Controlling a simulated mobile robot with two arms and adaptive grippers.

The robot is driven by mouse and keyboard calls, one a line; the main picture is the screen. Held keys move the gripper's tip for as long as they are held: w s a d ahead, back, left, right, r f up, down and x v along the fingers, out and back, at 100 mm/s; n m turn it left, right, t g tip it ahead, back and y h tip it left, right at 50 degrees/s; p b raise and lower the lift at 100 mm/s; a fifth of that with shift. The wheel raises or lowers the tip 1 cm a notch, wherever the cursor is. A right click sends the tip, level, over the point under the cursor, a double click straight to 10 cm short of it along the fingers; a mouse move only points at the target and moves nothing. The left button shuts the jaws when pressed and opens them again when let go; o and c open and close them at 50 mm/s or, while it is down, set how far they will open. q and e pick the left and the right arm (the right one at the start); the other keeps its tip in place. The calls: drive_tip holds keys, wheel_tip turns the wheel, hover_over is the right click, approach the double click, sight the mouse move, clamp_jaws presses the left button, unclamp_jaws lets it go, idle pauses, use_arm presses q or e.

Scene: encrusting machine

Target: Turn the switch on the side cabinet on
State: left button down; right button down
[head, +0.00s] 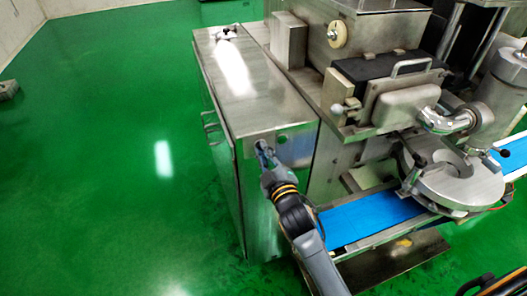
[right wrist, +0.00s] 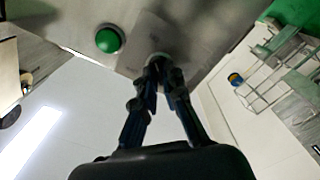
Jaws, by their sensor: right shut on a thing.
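The side cabinet (head: 240,85) is a brushed-metal box left of the main machine. My right gripper (head: 262,152) is at the upper part of the cabinet's near end face, and my arm reaches it from below. In the right wrist view the right gripper's dark fingers (right wrist: 160,68) close together on a small switch (right wrist: 158,58) on a metal plate. The fingers hide most of the switch, so I cannot tell which way it points. A round green button (right wrist: 109,40) sits beside it on the same panel.
A blue conveyor belt (head: 365,218) runs out to the right of the cabinet, under the machine's round metal part (head: 455,185). The green floor (head: 110,150) is clear to the left of the cabinet.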

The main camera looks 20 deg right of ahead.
drive_tip(key=shift+m, duration=0.6)
drive_tip(key=c, duration=1.4)
unclamp_jaws()
drive_tip(key=shift+c, duration=0.2)
drive_tip(key=s, duration=1.2)
drive_tip(key=shift+d, duration=0.25)
drive_tip(key=shift+f, duration=0.15)
